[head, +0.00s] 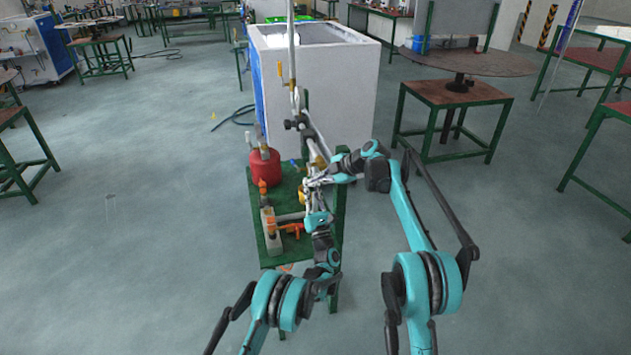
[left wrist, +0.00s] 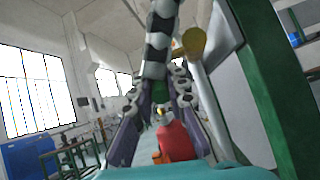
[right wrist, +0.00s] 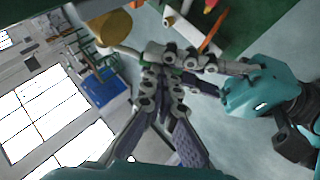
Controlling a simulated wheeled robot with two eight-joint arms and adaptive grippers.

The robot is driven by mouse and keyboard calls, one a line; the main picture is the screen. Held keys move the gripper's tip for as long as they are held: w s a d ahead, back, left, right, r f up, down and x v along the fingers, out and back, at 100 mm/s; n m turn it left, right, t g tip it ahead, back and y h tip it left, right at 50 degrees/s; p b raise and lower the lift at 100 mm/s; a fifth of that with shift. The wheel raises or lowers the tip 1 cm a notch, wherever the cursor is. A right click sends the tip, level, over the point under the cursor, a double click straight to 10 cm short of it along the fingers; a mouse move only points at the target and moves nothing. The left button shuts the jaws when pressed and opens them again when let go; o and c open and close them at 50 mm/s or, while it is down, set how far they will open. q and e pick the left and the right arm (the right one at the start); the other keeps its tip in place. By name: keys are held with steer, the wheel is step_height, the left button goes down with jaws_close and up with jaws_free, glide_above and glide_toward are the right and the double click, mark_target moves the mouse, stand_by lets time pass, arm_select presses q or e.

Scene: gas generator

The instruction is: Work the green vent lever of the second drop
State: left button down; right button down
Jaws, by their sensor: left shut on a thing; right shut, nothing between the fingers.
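My left gripper (head: 315,196) is at the pipework over the green stand, its fingers pointing away from me. In the left wrist view its fingers (left wrist: 158,95) close around a small green piece (left wrist: 158,87), which looks like the green vent lever; most of it is hidden. My right gripper (head: 320,181) reaches in from the right and is shut and empty. In the right wrist view its fingertips (right wrist: 153,58) cross close to the left gripper's fingers (right wrist: 205,62). A bit of green (right wrist: 176,68) shows there. I cannot tell whether the two grippers touch.
A red tank (head: 264,167) and orange valves (head: 288,230) stand on the green base (head: 270,250), left of my grippers. A tall grey pipe (head: 291,60) rises behind. A white cabinet (head: 340,90) stands beyond. The floor to the left is clear.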

arm_select(q)
steer(key=shift+s+d+r, duration=0.1)
steer(key=shift+r, duration=0.05)
arm_select(e)
steer(key=shift+w+d+f, duration=0.1)
steer(key=shift+w+f, duration=0.05)
steer(key=shift+f, duration=0.1)
arm_select(q)
steer(key=c, duration=1.5)
jaws_free()
arm_select(e)
steer(key=shift+w, duration=0.1)
